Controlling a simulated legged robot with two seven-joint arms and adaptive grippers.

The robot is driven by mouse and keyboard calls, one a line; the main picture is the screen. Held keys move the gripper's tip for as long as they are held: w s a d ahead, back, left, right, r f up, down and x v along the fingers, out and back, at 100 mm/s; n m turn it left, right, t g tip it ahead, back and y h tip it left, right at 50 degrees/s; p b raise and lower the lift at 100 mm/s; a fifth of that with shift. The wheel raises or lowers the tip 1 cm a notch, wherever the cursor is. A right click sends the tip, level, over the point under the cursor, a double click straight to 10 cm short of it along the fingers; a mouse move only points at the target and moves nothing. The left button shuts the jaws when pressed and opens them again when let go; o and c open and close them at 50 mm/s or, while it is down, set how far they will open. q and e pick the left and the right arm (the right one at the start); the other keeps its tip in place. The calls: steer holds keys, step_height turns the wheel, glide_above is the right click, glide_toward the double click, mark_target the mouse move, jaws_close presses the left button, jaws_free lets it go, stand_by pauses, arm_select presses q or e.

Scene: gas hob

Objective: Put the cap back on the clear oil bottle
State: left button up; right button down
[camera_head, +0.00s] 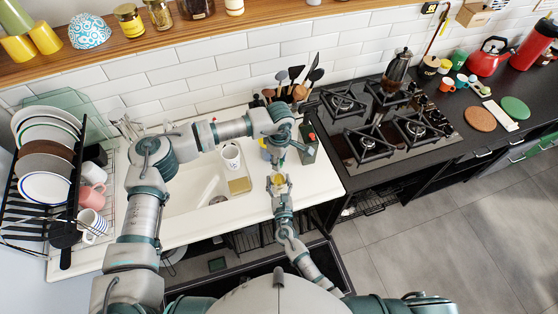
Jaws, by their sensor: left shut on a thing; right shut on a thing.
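My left gripper (277,161) points down from the end of the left arm, over the counter right of the sink. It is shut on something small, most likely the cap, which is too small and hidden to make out. My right gripper (279,186) is just in front of and below it, at the counter's front edge. It is shut on a small yellowish see-through thing (280,180), which looks like the clear oil bottle seen from above. The two grippers are close together with a small gap. I cannot tell whether the bottle's mouth is bare.
A dark green container (308,148) stands close right of my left gripper. A utensil holder (296,92) is behind. A loaded dish rack (50,190) stands far left.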

arm_select(q)
steer(key=shift+f, duration=0.6)
steer(key=m, duration=0.4)
steer(key=shift+s+m, duration=0.1)
steer(key=shift+m, duration=0.2)
steer(key=m, duration=1)
steer(key=shift+s+a, duration=0.1)
steer(key=m, duration=0.8)
steer(key=shift+s, duration=0.1)
steer(key=o, duration=0.7)
